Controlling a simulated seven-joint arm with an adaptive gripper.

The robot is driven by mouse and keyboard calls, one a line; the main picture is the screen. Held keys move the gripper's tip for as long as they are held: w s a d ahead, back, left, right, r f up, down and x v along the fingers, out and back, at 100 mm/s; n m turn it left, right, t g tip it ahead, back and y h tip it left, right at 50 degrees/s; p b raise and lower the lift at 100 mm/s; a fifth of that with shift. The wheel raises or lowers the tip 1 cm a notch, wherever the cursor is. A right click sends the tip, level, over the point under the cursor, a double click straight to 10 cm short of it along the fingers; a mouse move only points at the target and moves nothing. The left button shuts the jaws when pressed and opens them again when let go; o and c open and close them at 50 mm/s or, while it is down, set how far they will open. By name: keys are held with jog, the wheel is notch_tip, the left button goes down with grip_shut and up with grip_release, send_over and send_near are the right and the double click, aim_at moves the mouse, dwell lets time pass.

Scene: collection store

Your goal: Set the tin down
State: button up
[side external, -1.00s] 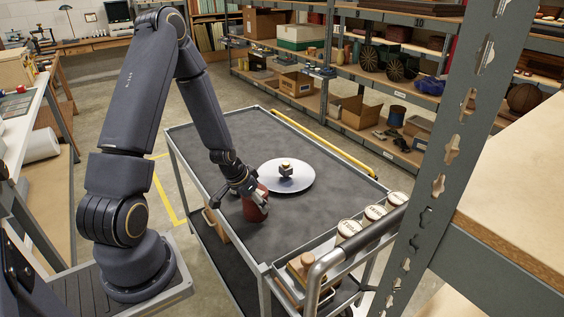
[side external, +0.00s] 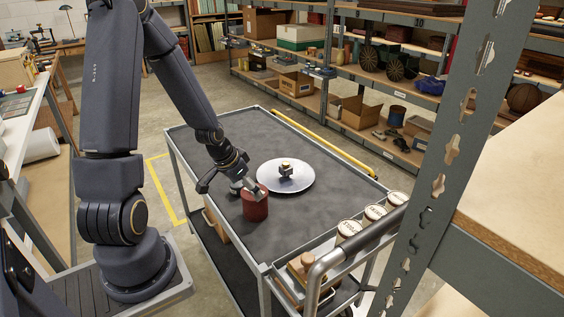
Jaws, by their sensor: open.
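The tin (side external: 255,207) is a dark red cylinder. It stands upright on the dark top of the cart (side external: 335,217), in front and left of a pale round plate (side external: 302,184). My gripper (side external: 248,191) is open at the tin's upper left. One finger shows over the tin's top edge and the other lies to the left of it. Whether a finger still touches the tin cannot be told from this view.
A small block-like object (side external: 286,170) sits on the plate. Several white-lidded jars (side external: 374,213) stand in a tray along the cart's near right edge. A yellow bar (side external: 325,146) runs along the far side. The cart's far left top is clear.

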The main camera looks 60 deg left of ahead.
jog(key=s+d+r+m+y, duration=0.1)
jog(key=d+r, duration=0.3)
jog(key=r, duration=0.3)
jog(key=s+d+r+m, duration=0.1)
jog(key=d+r, duration=0.3)
jog(key=r, duration=0.3)
jog(key=s+d+r+t+h, duration=0.1)
jog(key=s+d+r, duration=0.7)
jog(key=shift+s+d+r+h, duration=0.2)
jog(key=shift+d+r+h, duration=0.1)
jog(key=shift+r+h, duration=0.1)
